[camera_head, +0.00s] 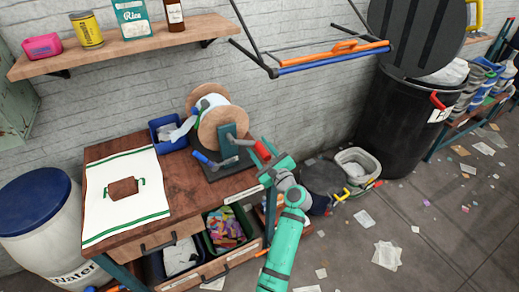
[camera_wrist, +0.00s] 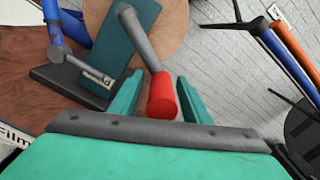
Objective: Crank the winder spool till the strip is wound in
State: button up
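The winder spool (camera_head: 226,119), with wooden discs, stands on a dark base on the workbench; one disc shows in the wrist view (camera_wrist: 168,35). A white strip (camera_head: 186,128) hangs from its left side towards a blue bin. The crank has a grey rod and a red grip (camera_head: 262,150); in the wrist view the red grip (camera_wrist: 162,98) lies between my fingers. My gripper (camera_wrist: 158,92) is open, with a finger on each side of the red grip and visible gaps; it also shows in the head view (camera_head: 268,165).
A blue-handled lever (camera_head: 206,159) sticks out at the front left of the winder base. A striped cloth (camera_head: 125,195) covers the bench's left part. A blue bin (camera_head: 166,130) stands behind. A rack with orange and blue bars (camera_head: 333,56) hangs above right.

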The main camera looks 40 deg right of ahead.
jog(key=v, duration=1)
jog(key=shift+s, duration=0.4)
dwell(0.5)
jog(key=m, duration=0.4)
send_near(265, 155)
jog(key=f, duration=0.1)
jog(key=x, duration=1)
jog(key=shift+w+d+f, duration=0.15)
jog(key=shift+w+d, duration=0.15)
jog(key=shift+d, duration=0.35)
jog(key=shift+w+a, duration=0.1)
jog(key=shift+a, duration=0.15)
grip_shut()
